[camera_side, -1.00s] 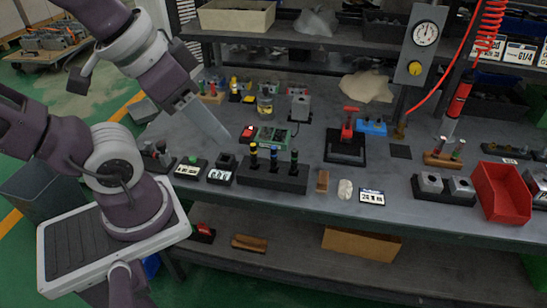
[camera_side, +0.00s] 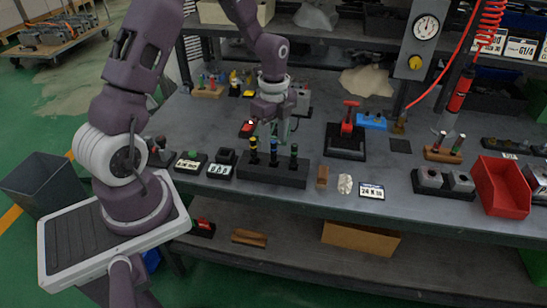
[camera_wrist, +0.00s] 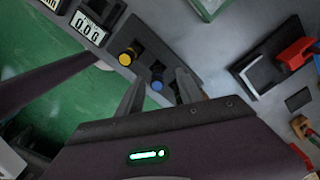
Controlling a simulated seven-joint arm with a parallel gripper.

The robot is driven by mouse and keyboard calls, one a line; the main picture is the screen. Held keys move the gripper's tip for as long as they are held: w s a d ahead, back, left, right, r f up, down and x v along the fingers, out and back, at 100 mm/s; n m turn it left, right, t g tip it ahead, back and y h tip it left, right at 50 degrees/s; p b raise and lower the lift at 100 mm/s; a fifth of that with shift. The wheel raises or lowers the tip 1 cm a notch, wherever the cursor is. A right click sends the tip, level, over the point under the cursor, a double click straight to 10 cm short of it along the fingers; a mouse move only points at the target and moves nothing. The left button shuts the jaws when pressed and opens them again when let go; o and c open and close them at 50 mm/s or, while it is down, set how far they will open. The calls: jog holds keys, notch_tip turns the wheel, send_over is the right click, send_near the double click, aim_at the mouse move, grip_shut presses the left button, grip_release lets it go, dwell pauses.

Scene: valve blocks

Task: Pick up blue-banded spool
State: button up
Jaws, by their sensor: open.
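The blue-banded spool (camera_side: 274,153) stands upright in the middle of a black block (camera_side: 260,174). The yellow-banded spool (camera_side: 253,152) is on its left and a third dark spool (camera_side: 294,158) on its right. My gripper (camera_side: 273,136) is open and points down, just above and behind the row. In the wrist view the blue-banded spool (camera_wrist: 157,81) shows between my two fingertips (camera_wrist: 159,83), and the yellow-banded one (camera_wrist: 127,57) lies outside the left finger. The third spool is mostly hidden behind the right finger there. I see nothing held.
Labelled black blocks (camera_side: 219,165) stand left of the spool block. A black stand with a red handle (camera_side: 346,139) is behind to the right. A red bin (camera_side: 502,187) is far right.

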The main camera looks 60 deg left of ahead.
aim_at(274, 155)
jog(key=f, duration=0.5)
jog(key=shift+s+d+f, duration=0.2)
jog(key=shift+s+f, duration=0.05)
jog(key=shift+f, duration=0.15)
grip_shut()
